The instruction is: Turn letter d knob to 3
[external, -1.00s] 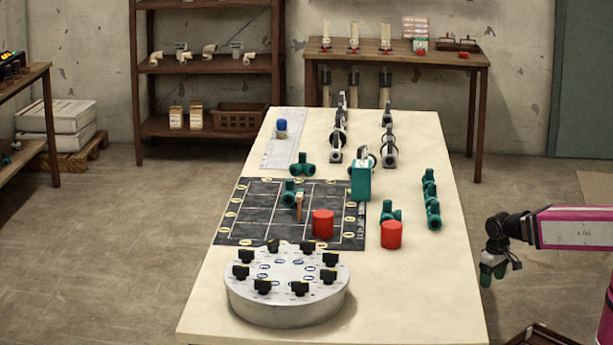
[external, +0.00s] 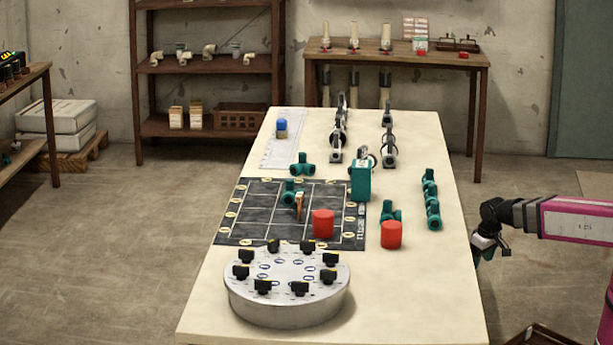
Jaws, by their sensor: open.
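A round grey-white knob panel (external: 288,300) stands at the near end of the table. A ring of several black knobs, such as this front one (external: 299,288), sits on its top around blue oval labels. The letters are too small to read, so I cannot tell which knob is d or where it points. My gripper (external: 486,246) hangs at the right edge of the table, well to the right of the panel and touching no knob. Its fingers are small and partly hidden, and nothing shows held between them.
A dark grid mat (external: 262,222) lies behind the panel. Two red cylinders (external: 391,234) (external: 323,223), a teal box (external: 361,182) and teal pipe fittings (external: 432,205) stand on the table (external: 420,290). The table's right front area is clear.

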